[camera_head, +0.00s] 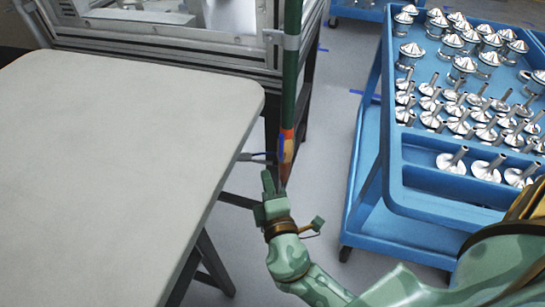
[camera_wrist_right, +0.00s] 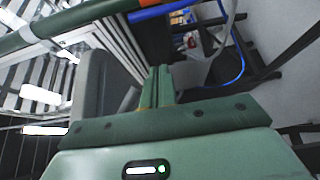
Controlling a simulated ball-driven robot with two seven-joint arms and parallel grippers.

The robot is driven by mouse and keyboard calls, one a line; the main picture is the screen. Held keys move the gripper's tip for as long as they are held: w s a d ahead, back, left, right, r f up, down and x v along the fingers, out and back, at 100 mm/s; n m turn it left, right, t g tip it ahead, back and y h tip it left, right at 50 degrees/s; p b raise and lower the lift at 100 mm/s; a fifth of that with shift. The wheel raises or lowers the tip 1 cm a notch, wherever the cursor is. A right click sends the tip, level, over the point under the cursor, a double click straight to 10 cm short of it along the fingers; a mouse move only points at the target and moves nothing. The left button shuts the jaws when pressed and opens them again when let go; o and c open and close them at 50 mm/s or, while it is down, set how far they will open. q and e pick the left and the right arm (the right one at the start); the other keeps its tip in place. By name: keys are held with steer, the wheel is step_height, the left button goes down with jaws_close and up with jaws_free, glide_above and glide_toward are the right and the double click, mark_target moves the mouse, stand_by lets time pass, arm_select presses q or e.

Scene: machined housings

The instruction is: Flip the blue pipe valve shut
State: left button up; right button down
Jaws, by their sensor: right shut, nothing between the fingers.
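The green pipe (camera_head: 291,75) runs upright beside the machine frame at the upper middle of the head view, with an orange-red section (camera_head: 287,150) low on it. The blue valve handle (camera_head: 281,147) shows there as a narrow strip along the pipe. In the right wrist view the pipe (camera_wrist_right: 75,18) crosses the upper left, and a blue bar, apparently the handle (camera_wrist_right: 152,12), lies at its right end. My right gripper (camera_head: 267,178) is shut and empty, just below and left of the handle; its fingers (camera_wrist_right: 155,72) are together, apparently apart from handle and pipe. My left gripper is out of view.
A pale table (camera_head: 120,150) fills the left, its edge close to my right gripper. A blue cart (camera_head: 440,205) with several shiny metal parts stands at the right. The machine frame (camera_head: 170,45) is behind. Grey floor (camera_head: 335,130) is open between pipe and cart.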

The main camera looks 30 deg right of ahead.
mark_target(281, 148)
steer(key=w+d, duration=0.6)
steer(key=w, duration=0.1)
stand_by(0.3)
steer(key=shift+s+d, duration=0.1)
steer(key=shift+f, duration=0.1)
